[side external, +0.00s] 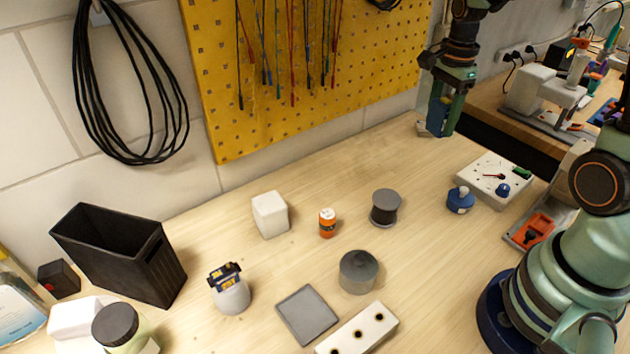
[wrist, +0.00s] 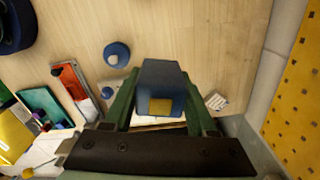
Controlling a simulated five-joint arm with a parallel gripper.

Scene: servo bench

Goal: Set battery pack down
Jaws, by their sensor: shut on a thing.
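The blue battery pack (wrist: 158,78) shows between the green fingers of my gripper (wrist: 162,100) in the wrist view, with a yellow patch on its near end. In the side view my gripper (side external: 442,118) points down at the far back of the bench, near the wall, and is shut on the pack (side external: 437,113). The pack is partly hidden by the fingers there. Its lower end is close to the bench top; I cannot tell whether it touches.
A small pale block (side external: 423,129) lies beside my gripper. A spool (side external: 385,205), an orange bottle (side external: 327,224) and a white block (side external: 270,215) stand nearer. Bare wood lies between them and my gripper.

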